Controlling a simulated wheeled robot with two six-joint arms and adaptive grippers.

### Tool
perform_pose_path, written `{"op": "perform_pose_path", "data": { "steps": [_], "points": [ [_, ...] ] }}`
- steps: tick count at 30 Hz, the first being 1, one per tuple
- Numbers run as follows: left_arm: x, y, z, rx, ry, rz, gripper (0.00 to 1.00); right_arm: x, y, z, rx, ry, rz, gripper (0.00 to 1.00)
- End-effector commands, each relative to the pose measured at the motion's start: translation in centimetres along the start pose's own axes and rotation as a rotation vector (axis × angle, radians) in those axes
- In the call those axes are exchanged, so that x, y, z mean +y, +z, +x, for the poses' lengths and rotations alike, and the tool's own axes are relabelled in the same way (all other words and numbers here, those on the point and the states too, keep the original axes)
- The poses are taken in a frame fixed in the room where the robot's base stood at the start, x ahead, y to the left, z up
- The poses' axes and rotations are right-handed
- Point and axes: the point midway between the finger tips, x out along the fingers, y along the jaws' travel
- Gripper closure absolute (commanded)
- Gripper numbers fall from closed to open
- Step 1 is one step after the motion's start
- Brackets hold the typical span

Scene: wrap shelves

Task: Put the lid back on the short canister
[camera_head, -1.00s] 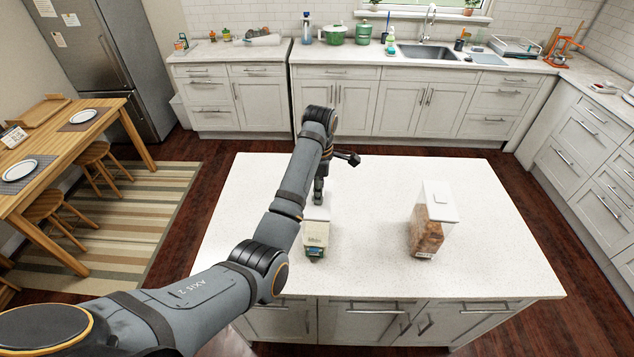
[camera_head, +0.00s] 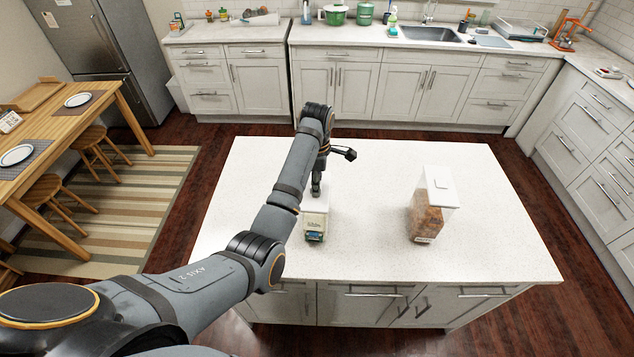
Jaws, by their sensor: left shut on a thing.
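The short canister (camera_head: 315,225) stands upright on the white island top, left of centre. It is pale with a printed label and a dark teal patch low on its front. A white lid (camera_head: 313,203) shows at its top, partly covered by my gripper. I cannot tell from here whether it is fully seated. My left gripper (camera_head: 317,192) points straight down right over the canister and is shut on the lid, with the fingertips small and partly hidden by my arm. My right gripper is out of view.
A taller clear canister (camera_head: 426,218) with brown contents and a white lid (camera_head: 440,187) stands to the right. The island top (camera_head: 480,240) is otherwise clear. A sink counter (camera_head: 345,40) runs along the back wall, and a wooden table (camera_head: 70,120) stands at far left.

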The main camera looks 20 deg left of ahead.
Motion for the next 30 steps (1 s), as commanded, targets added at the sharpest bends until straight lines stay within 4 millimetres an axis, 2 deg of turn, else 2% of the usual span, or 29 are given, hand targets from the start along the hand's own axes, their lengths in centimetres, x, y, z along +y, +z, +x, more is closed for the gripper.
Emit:
{"op": "perform_pose_path", "data": {
  "steps": [3,30],
  "points": [
    [0.0,0.1,-0.1,-0.001,0.0,0.0,1.0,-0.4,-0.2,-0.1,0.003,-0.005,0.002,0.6],
    [0.0,0.1,0.1,0.0,0.0,0.0,1.0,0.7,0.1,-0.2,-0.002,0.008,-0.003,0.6]
  ]
}}
